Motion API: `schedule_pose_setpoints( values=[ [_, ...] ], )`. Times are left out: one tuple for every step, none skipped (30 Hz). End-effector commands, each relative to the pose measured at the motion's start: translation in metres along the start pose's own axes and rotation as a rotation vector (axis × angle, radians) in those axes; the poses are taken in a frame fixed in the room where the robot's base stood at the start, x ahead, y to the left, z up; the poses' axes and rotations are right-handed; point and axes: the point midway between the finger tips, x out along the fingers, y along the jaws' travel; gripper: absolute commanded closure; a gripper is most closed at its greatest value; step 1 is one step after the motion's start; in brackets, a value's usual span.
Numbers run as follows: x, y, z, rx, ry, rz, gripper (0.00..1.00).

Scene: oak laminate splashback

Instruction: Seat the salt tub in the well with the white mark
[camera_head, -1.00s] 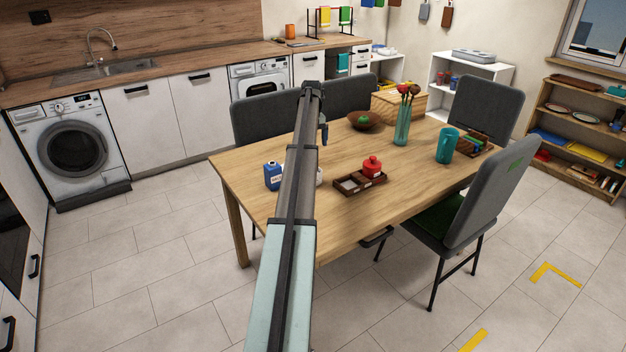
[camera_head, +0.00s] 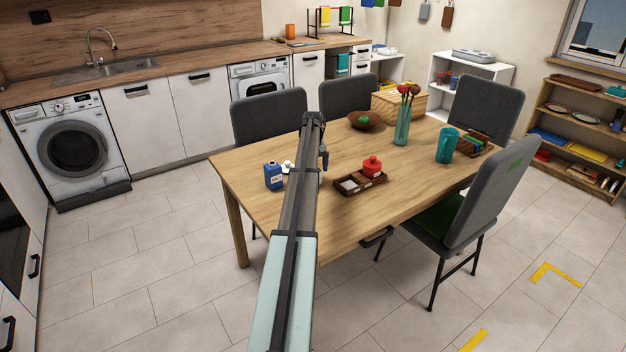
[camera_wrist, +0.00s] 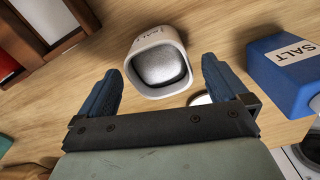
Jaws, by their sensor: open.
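A white tub (camera_wrist: 158,66) with a dark-lettered label and pale grainy contents stands on the table (camera_wrist: 225,25). In the wrist view it lies ahead of and partly between my open fingers, with room on both sides. My gripper (camera_wrist: 160,75) is empty. In the head view my gripper (camera_head: 323,158) is over the table, and my arm hides part of what lies below. A dark brown tray (camera_head: 347,190) with wells is to its right; a pale patch shows in its left part and a red pot (camera_head: 372,167) sits at its right. The tray's edge (camera_wrist: 50,48) shows in the wrist view.
A blue box marked SALT (camera_wrist: 283,72) stands close to my right finger; the head view shows it (camera_head: 273,176) too. A small white round thing (camera_wrist: 201,98) lies between the fingers. A teal vase (camera_head: 402,125), a bowl (camera_head: 366,121) and a teal jug (camera_head: 447,146) stand farther off.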

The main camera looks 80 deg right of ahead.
Motion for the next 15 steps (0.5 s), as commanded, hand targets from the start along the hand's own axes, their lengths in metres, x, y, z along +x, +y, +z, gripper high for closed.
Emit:
schedule_pose_setpoints(
  values=[
    [0.007, 0.000, 0.001, 0.000, -0.001, 0.000, 0.00],
    [0.011, 0.000, 0.000, 0.000, 0.000, 0.000, 0.00],
    [0.015, 0.000, 0.000, 0.000, 0.001, 0.000, 0.00],
    [0.018, 0.000, 0.000, 0.000, 0.001, 0.000, 0.00],
    [0.020, 0.000, 0.000, 0.000, 0.001, 0.000, 0.00],
    [0.021, 0.000, 0.000, 0.000, 0.001, 0.000, 0.00],
    [0.022, 0.000, 0.000, 0.000, 0.001, 0.000, 0.00],
    [0.022, 0.000, 0.000, 0.000, 0.001, 0.000, 0.00],
    [0.021, 0.000, 0.000, 0.000, 0.001, 0.000, 0.00],
    [0.021, 0.000, 0.000, 0.000, 0.001, 0.000, 0.00],
    [0.021, 0.000, 0.000, 0.000, 0.001, 0.000, 0.00],
    [0.021, 0.000, 0.000, 0.000, 0.001, 0.000, 0.00],
    [0.021, 0.000, 0.000, 0.000, 0.001, 0.000, 0.03],
    [0.021, 0.000, 0.000, 0.000, 0.001, 0.000, 0.06],
    [0.021, 0.000, 0.000, 0.000, 0.001, 0.000, 0.10]
  ],
)
